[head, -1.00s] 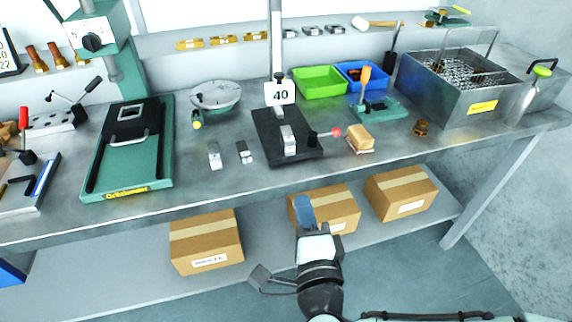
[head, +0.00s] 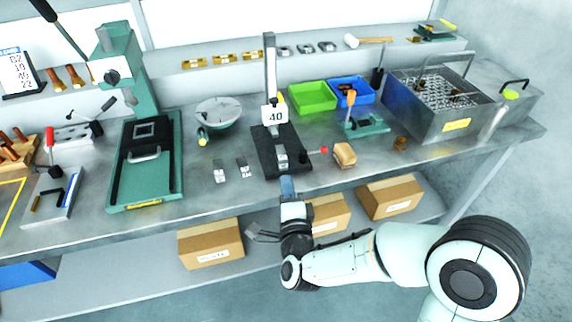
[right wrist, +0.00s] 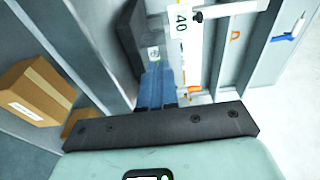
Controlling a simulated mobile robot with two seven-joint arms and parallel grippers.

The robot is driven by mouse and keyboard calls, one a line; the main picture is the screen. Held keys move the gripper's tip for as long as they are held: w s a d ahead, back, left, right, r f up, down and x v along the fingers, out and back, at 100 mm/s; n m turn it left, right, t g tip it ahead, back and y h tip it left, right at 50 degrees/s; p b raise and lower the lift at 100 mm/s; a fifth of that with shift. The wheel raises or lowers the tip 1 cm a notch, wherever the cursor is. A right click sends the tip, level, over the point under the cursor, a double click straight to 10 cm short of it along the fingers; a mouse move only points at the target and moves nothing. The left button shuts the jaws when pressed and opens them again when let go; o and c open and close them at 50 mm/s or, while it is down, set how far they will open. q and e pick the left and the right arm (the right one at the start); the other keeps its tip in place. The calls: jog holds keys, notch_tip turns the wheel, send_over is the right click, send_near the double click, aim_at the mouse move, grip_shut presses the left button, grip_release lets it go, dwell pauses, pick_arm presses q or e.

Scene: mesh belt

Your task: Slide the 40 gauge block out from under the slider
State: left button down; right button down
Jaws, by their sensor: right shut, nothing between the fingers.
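In the right wrist view the "40" plate (right wrist: 181,20) and the silver block (right wrist: 153,53) show beyond the fingers. My right gripper (head: 287,183) is shut and empty, with blue fingertips at the bench's front edge, just in front of the base. My left gripper is out of view.
A red-knobbed lever (head: 322,150) sticks out right of the base. A tan block (head: 345,155) lies farther right. Two small silver blocks (head: 219,171) (head: 243,168) lie to the left. Cardboard boxes (head: 210,243) stand on the lower shelf.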

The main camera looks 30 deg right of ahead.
aim_at(283, 164)
jog(key=shift+x, duration=2.3)
jog(key=shift+f, duration=0.15)
jog(key=shift+w+d+f+b, duration=0.15)
jog(key=shift+w+d+b, duration=0.15)
jog(key=shift+w+b, duration=0.25)
jog(key=shift+w+d+b, duration=0.15)
jog(key=shift+w+b, duration=0.1)
jog(key=shift+b, duration=0.05)
